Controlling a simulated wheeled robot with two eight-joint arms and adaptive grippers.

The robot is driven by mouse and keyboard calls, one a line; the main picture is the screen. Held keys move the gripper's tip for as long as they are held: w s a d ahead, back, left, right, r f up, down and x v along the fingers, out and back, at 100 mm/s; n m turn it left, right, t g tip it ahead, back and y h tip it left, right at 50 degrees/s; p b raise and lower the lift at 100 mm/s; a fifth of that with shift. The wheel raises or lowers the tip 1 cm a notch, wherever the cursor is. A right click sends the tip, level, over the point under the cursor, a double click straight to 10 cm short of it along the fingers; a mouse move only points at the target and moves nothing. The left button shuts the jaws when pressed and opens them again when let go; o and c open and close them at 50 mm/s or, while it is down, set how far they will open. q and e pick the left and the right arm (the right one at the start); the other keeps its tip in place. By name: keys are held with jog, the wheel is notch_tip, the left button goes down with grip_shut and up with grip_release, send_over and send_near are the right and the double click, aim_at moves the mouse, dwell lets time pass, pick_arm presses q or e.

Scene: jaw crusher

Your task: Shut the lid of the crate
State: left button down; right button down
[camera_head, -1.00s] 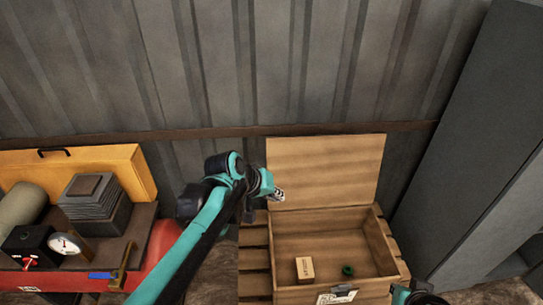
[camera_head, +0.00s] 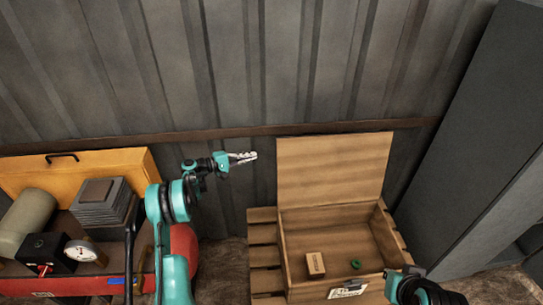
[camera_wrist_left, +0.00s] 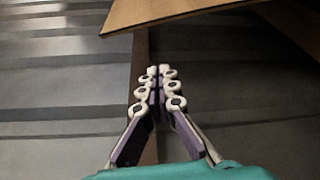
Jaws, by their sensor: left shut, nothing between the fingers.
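The wooden crate (camera_head: 293,262) stands at the lower right of the head view. Its lid (camera_head: 333,168) is open and upright at the crate's back, near the metal wall. Inside the crate lie a small tan box (camera_head: 315,264) and a green ring (camera_head: 355,264). My left gripper (camera_head: 244,157) is shut and empty, to the left of the lid, apart from it. In the left wrist view the shut fingers (camera_wrist_left: 160,88) show, with a wooden panel edge (camera_wrist_left: 180,10), likely the lid, above them. My right arm's end (camera_head: 415,288) shows at the bottom right; its fingertips cannot be made out.
A wooden pallet (camera_head: 262,250) lies under the crate. A grey cabinet (camera_head: 470,140) stands at the right.

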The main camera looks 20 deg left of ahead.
pick_arm(q)
jog(key=w+d+b, duration=0.2)
jog(key=d+b, duration=0.1)
jog(key=d, duration=0.5)
jog(key=shift+w+d+f, duration=0.2)
jog(key=shift+w+d, duration=0.15)
jog(key=shift+w, duration=0.05)
dwell(0.3)
